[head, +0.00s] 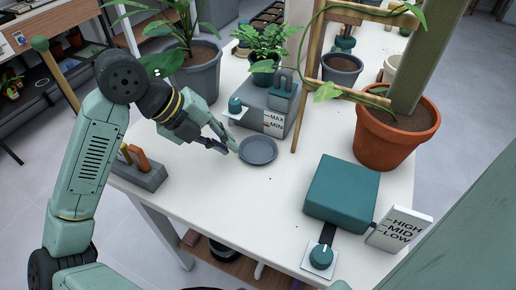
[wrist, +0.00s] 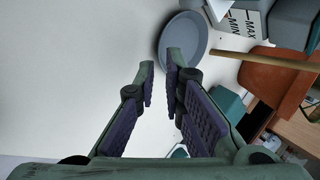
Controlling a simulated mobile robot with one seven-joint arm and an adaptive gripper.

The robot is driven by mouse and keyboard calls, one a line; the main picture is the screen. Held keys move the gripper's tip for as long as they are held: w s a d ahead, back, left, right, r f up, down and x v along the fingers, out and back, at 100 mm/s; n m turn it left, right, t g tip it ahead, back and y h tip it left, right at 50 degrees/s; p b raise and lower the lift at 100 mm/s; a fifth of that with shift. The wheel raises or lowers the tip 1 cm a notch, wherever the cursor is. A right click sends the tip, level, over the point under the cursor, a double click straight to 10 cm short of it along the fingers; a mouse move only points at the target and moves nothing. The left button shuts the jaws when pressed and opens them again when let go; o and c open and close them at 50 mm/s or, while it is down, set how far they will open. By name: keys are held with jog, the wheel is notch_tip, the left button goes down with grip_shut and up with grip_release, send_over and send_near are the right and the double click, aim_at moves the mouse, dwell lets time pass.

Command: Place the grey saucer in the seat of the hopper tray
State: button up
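The grey saucer (head: 258,151) lies flat on the white table, in front of the grey block with the MAX and MIN label (head: 273,122). My gripper (head: 231,145) is just left of the saucer, with its fingers apart and nothing between them. In the wrist view the saucer (wrist: 190,38) is beyond the fingertips (wrist: 160,66), and the right finger overlaps its edge. I cannot tell for sure which thing is the hopper tray; the grey block carries a teal part on top, and no empty seat shows clearly.
A terracotta pot (head: 390,145) and a teal box (head: 342,188) are to the right, with a dial (head: 320,257) in front. A grey holder (head: 140,175) is at the left edge. The table's front middle is clear.

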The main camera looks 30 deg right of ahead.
aim_at(245, 156)
jog(key=p+x, duration=0.1)
jog(key=x, duration=0.3)
jog(key=shift+d+f, duration=0.1)
jog(key=shift+d, duration=0.15)
grip_shut()
notch_tip(245, 156, up, 18)
jog(key=b, duration=0.1)
dwell(0.7)
